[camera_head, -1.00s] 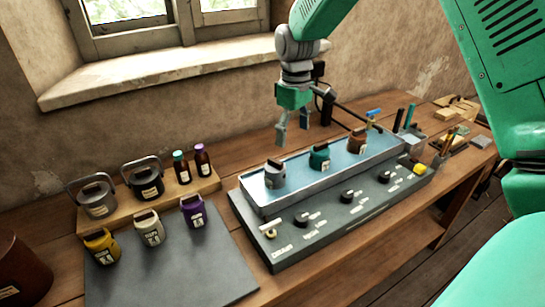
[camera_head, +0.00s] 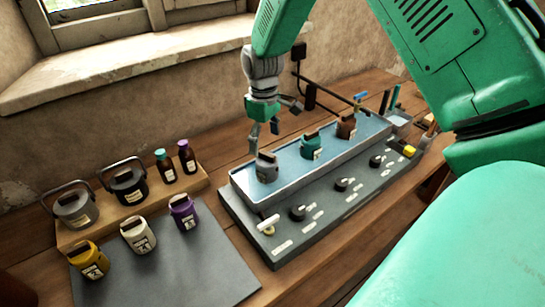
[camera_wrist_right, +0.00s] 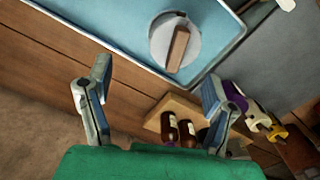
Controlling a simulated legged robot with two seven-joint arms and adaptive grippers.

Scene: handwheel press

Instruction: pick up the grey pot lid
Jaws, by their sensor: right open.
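A small grey pot (camera_head: 266,172) stands at the left end of the blue-floored tray. Its round grey lid (camera_wrist_right: 163,35) with a brown bar handle (camera_wrist_right: 178,49) shows from above at the top of the right wrist view. My right gripper (camera_head: 264,137) is just above and behind this pot in the head view. In the wrist view its two fingers (camera_wrist_right: 157,78) are spread wide with nothing between them, and the lid lies beyond the tips. My left gripper is not in view.
A teal pot (camera_head: 311,146) and a brown pot (camera_head: 346,126) share the tray (camera_head: 285,187). A knobbed panel (camera_head: 320,205) runs in front. At left, a wooden board (camera_head: 195,183) bears two handled pots and two bottles. Yellow, white and purple pots stand on a dark mat (camera_head: 190,270).

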